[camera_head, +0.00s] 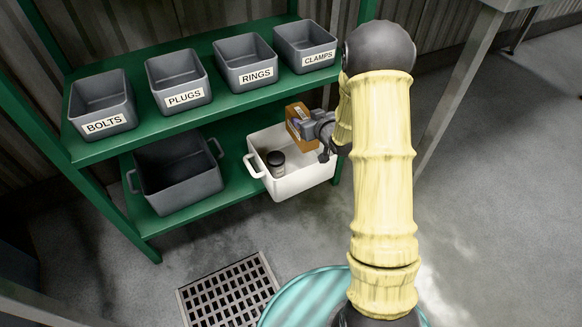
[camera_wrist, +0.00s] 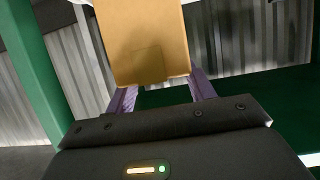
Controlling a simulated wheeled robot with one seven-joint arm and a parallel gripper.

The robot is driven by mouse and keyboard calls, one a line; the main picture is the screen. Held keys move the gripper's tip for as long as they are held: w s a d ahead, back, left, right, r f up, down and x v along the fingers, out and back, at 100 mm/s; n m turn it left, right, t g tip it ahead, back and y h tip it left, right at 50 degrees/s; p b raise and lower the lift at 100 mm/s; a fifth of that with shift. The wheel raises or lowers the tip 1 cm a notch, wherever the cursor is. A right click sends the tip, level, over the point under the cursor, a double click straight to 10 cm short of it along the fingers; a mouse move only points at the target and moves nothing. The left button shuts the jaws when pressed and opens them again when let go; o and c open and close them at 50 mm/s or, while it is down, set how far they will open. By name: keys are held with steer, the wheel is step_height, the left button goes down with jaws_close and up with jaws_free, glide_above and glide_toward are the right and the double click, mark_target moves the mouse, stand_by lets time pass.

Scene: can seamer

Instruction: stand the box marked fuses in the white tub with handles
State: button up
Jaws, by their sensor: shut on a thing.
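A brown-orange box (camera_head: 298,120) is held in my gripper (camera_head: 312,126) above the back part of the white tub with handles (camera_head: 308,182). A small pale label shows on the box, but its words are too small to read. The box also fills the upper middle of the wrist view (camera_wrist: 143,40), between the two purple fingers of my gripper (camera_wrist: 163,95). The tub stands on the lower green shelf, and its right side is partly behind my arm. A dark jar (camera_head: 276,163) with a black lid stands inside the tub at the left.
A dark grey tub with handles (camera_head: 180,182) stands left of the white tub. Grey bins marked bolts (camera_head: 103,108), plugs (camera_head: 180,85), rings (camera_head: 246,62) and clamps (camera_head: 306,48) line the upper green shelf (camera_head: 140,128). A floor grate (camera_head: 228,292) lies in front.

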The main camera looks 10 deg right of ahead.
mark_target(306, 144)
steer(key=shift+d+r+y+p, duration=0.2)
steer(key=shift+r+y+p, duration=0.1)
steer(key=shift+p, duration=0.1)
steer(key=shift+a+f, duration=0.1)
steer(key=shift+f, duration=0.05)
step_height(306, 144, down, 6)
steer(key=b, duration=0.3)
steer(key=shift+f+b, duration=0.2)
steer(key=shift+b, duration=0.2)
steer(key=shift+f+b, duration=1.25)
steer(key=shift+f, duration=0.6)
steer(key=shift+f, duration=0.4)
steer(key=shift+f+b, duration=0.25)
steer(key=shift+b, duration=0.05)
